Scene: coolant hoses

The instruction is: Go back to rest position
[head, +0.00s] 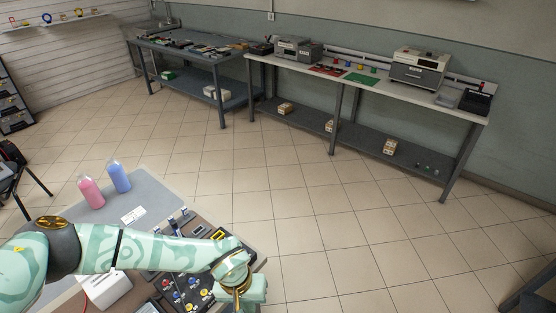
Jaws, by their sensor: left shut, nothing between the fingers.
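My left arm comes in from the left edge and stretches across the near table. Its gripper (243,300) hangs at the table's right end, partly cut off by the bottom edge of the view. It is shut and empty. My right gripper is not in view.
A pink bottle (91,193) and a blue bottle (119,177) stand on a grey mat (160,195) on the near table. A panel with coloured knobs (182,294) and a white box (105,288) lie close to my arm. Tiled floor is open beyond; workbenches (345,84) line the wall.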

